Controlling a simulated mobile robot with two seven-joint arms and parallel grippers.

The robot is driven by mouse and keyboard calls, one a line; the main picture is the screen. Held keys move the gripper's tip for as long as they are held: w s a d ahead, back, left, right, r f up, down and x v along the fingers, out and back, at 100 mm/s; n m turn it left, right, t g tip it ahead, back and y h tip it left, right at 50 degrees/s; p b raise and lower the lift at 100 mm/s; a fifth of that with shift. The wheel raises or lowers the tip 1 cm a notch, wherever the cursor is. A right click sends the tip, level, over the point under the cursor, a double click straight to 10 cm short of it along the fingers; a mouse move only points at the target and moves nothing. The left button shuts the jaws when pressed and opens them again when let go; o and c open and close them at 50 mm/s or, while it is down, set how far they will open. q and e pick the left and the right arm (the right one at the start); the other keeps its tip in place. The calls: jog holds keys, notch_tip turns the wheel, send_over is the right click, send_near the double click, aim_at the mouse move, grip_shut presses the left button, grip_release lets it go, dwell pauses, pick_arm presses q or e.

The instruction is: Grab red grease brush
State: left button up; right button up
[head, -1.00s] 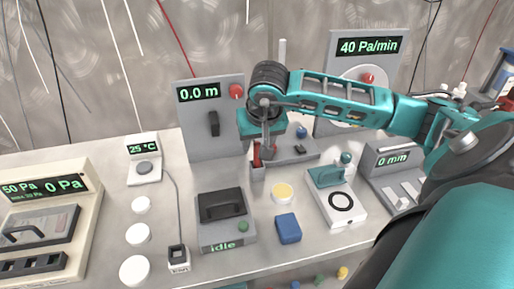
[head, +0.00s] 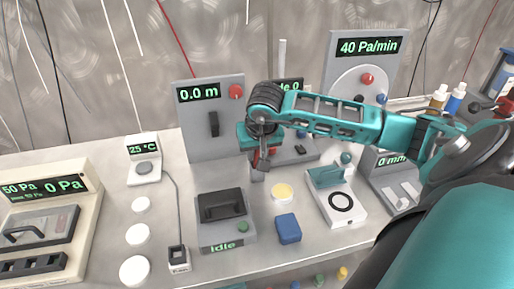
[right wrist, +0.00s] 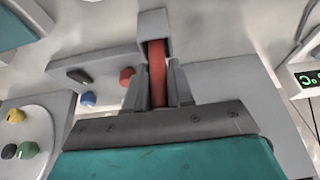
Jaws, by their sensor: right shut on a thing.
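My left gripper is not in view.
A grey panel (head: 203,140) reading 0.0 m stands behind left of the gripper. A teal-and-white device (head: 335,200) stands to the right.

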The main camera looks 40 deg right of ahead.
grip_shut()
